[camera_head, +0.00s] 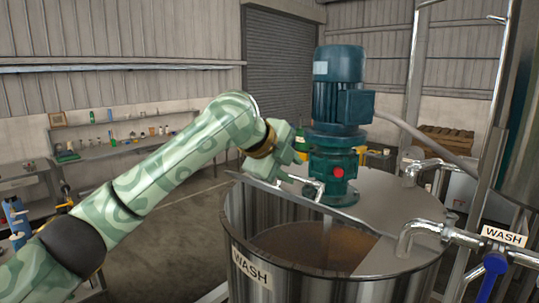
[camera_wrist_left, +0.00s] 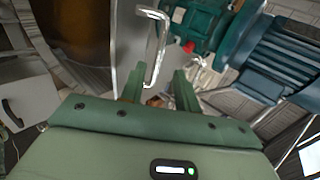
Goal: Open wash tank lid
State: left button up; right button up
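The steel wash tank (camera_head: 330,285), with a WASH label on its wall, stands at centre right in the head view. Its lid (camera_head: 300,197) is tilted up, seen nearly edge-on, and brown liquid (camera_head: 310,245) shows through the opening below it. My left gripper (camera_head: 282,176) is at the raised lid, beside the bright metal lid handle (camera_head: 312,184). In the left wrist view the left gripper's fingers (camera_wrist_left: 160,88) are apart, with the bent handle (camera_wrist_left: 154,45) close to their tips. I cannot tell whether they touch it. My right gripper is not in view.
A teal mixer motor (camera_head: 338,90) stands on the tank top just behind the lid. Metal pipes and a blue-handled valve (camera_head: 493,265) are at the right, near a second WASH label (camera_head: 504,236). A shelf with small items (camera_head: 120,142) is at the back left. Open floor lies between.

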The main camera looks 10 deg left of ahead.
pick_arm(q)
jog(key=b+v, duration=0.2)
jog(key=v, duration=0.9)
jog(key=shift+c, duration=0.3)
